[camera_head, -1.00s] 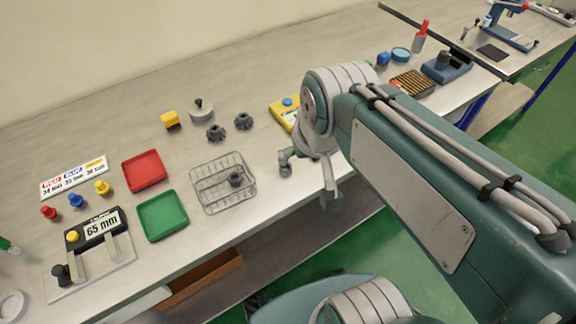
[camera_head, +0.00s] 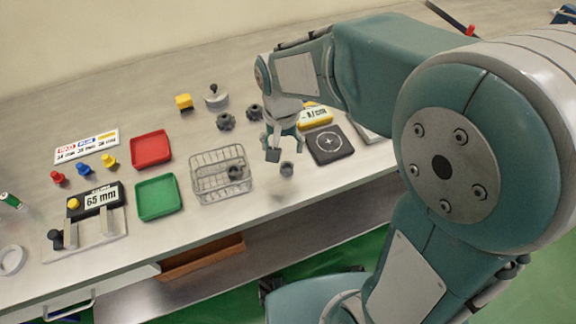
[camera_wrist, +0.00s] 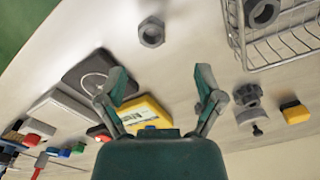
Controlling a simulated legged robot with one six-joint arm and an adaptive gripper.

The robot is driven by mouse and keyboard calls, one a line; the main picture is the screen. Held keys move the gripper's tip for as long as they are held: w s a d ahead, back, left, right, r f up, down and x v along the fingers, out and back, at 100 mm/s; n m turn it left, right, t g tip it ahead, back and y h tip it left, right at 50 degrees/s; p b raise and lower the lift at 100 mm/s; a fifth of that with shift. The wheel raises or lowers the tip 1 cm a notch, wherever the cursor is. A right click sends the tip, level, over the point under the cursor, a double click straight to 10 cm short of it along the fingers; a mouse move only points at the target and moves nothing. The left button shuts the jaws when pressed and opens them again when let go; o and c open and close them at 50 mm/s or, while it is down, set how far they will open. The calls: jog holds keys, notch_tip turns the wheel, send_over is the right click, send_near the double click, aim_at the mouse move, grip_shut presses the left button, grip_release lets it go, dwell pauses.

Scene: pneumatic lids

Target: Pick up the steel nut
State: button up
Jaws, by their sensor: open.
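A grey steel nut (camera_head: 287,169) lies alone on the bench near its front edge, right of the wire basket. In the wrist view the nut (camera_wrist: 152,32) lies flat with its hole showing, above the fingertips in the picture and apart from them. My gripper (camera_head: 283,148) is open and empty, pointing down just behind the nut in the head view. In the wrist view both fingers of my gripper (camera_wrist: 161,82) are spread with bare bench between them. A second nut-like grey part (camera_head: 236,173) sits inside the wire basket (camera_head: 208,192).
A black pad with a white circle (camera_head: 331,145) and a yellow gauge (camera_head: 316,117) are right of my gripper. Dark knobbed parts (camera_head: 226,121) stand behind the basket. Red (camera_head: 151,149) and green (camera_head: 158,197) trays lie left. Bare bench surrounds the nut.

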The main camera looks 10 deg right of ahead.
aim_at(286, 166)
jog(key=f, duration=0.6)
jog(key=shift+s+d+f, duration=0.3)
jog(key=shift+d+f, duration=0.05)
grip_shut()
